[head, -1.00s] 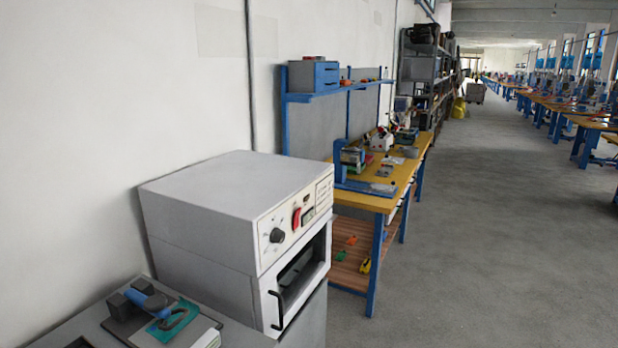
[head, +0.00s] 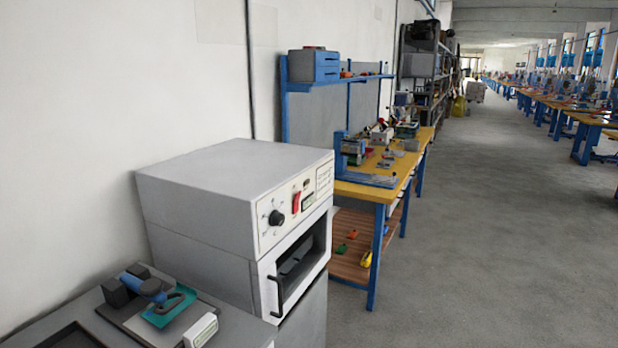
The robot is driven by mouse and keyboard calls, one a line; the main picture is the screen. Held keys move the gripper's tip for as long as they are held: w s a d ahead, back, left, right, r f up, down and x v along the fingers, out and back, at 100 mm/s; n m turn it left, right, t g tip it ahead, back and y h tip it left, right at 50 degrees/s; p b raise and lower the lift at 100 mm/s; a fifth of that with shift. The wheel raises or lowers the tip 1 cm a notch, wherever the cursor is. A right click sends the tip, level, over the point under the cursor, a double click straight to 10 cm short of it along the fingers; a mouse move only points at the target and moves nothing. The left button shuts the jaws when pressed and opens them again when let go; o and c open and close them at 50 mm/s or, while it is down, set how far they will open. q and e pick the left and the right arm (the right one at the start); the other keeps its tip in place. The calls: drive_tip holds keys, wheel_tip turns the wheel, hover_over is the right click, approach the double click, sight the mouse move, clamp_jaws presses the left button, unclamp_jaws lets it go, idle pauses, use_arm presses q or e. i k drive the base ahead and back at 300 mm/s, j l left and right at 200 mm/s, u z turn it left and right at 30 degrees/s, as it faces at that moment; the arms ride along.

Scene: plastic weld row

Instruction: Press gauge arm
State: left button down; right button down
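I cannot tell for certain which part is the gauge arm. A small device with a blue handle-like arm (head: 143,286) sits on the grey bench (head: 60,322) at the lower left. Black blocks (head: 118,291) stand at its back, and a teal piece (head: 170,307) with a grey loop lies under the blue part. Whether the blue arm is raised or pressed down is too small to tell. Neither of my grippers is in view.
A grey oven-like box (head: 236,200) with a knob, red switch and black handle stands right of the device. A white block (head: 201,330) lies at the bench's front. Beyond is a yellow-topped workbench (head: 385,189) with tools. The floor (head: 470,230) to the right is clear.

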sight(151, 288)
drive_tip(key=l+u, duration=0.7)
drive_tip(key=k+l+u, duration=0.15)
drive_tip(key=u, duration=0.25)
drive_tip(key=l+z, duration=0.35)
drive_tip(key=l, duration=0.2)
drive_tip(key=k+l+z, duration=0.1)
drive_tip(key=l+z, duration=0.2)
drive_tip(key=l, duration=0.25)
